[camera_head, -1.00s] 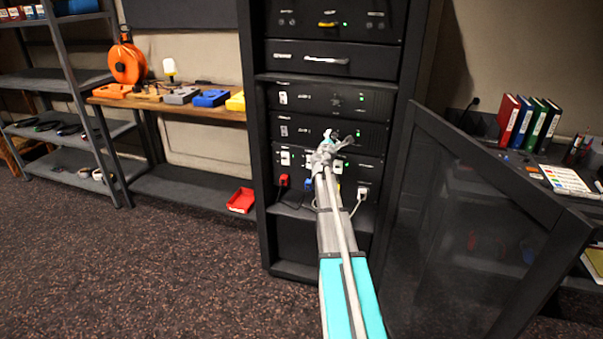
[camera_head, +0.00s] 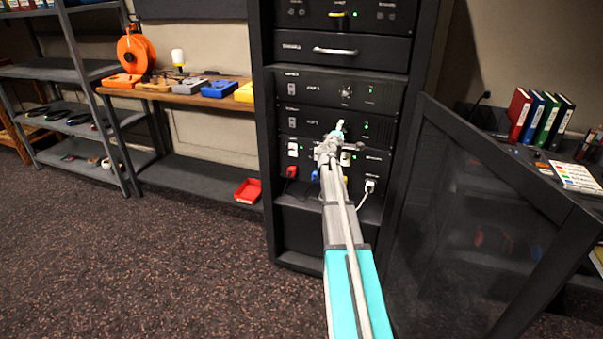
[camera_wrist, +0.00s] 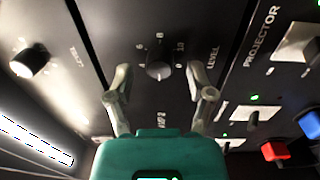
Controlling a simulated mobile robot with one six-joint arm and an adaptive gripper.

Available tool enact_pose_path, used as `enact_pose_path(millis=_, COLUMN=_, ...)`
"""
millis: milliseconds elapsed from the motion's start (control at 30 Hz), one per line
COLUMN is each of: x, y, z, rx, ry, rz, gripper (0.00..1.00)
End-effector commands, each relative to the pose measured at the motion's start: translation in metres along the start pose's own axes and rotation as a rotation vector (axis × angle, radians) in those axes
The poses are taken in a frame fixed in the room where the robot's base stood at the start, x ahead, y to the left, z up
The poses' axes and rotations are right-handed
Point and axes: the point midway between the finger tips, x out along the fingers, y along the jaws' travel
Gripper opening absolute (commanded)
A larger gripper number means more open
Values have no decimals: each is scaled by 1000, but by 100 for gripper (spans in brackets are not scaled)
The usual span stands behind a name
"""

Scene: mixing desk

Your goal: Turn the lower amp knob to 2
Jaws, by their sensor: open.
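The lower amp panel (camera_head: 304,121) is a black rack unit, marked AMP 2 in the wrist view. Its dark round knob (camera_wrist: 158,70) shows in the wrist view with a printed scale around it. My gripper (camera_wrist: 160,78) is open, with one finger to each side of this knob and a visible gap on both sides. I cannot read clearly where the knob's pointer stands. In the head view my gripper (camera_head: 334,138) is in front of the lower amp panel and hides its knob. The upper amp panel (camera_head: 310,87) has its own knob (camera_head: 346,91), also at the left in the wrist view (camera_wrist: 28,62).
Below the lower amp is a power panel with switches and red, blue and white plugs (camera_head: 291,172). The open mesh rack door (camera_head: 480,220) stands to the right of my arm. A shelf bench (camera_head: 190,97) is at the left. The floor in front is clear.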

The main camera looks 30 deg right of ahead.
Motion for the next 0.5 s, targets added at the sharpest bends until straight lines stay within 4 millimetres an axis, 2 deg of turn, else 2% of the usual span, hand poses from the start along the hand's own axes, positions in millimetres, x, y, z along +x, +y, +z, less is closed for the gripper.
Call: enact_pose_path(millis=500, x=0, y=1, z=0, rx=368, ry=-18, rz=-4, gripper=69)
